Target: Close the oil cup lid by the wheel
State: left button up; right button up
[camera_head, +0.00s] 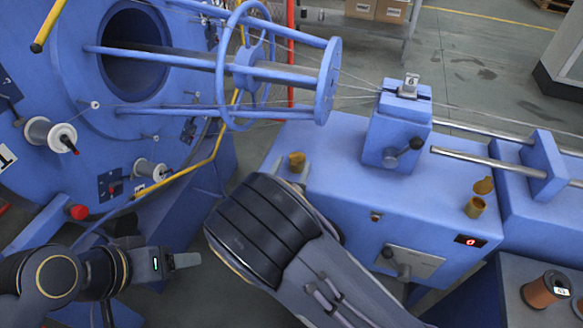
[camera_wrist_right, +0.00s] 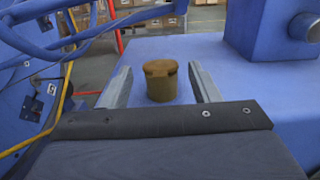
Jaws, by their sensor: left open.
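The brass oil cup by the wheel (camera_head: 296,161) stands on the blue machine bed, below the spoked wheel (camera_head: 246,66). In the right wrist view the cup (camera_wrist_right: 161,84) is upright, and its lid (camera_wrist_right: 160,67) appears to lie down on its top. My right gripper (camera_wrist_right: 160,72) is open, with one finger on each side of the cup in that view; I see gaps on both sides and cannot tell the depth. In the head view my right arm largely hides this gripper. My left gripper (camera_head: 190,261) is open and empty at lower left, away from the cup.
A second brass oil cup (camera_head: 474,207) stands at right on the bed, its lid (camera_head: 484,186) raised. A blue block with a black knob (camera_head: 398,130) rises behind the bed's middle. A copper spool (camera_head: 546,288) sits at lower right. Bed surface around the near cup is clear.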

jog(key=c, duration=0.8)
jog(key=f+t+b, duration=0.1)
jog(key=b, duration=0.2)
jog(key=shift+f, duration=0.2)
jog(key=shift+r+b, duration=0.1)
jog(key=shift+b, duration=0.4)
jog(key=shift+r, duration=0.1)
jog(key=o, duration=1)
jog(key=shift+s+a, duration=0.1)
jog(key=shift+s, duration=0.05)
jog(key=v, duration=0.7)
jog(key=shift+s+f, duration=0.25)
jog(key=shift+f, duration=0.05)
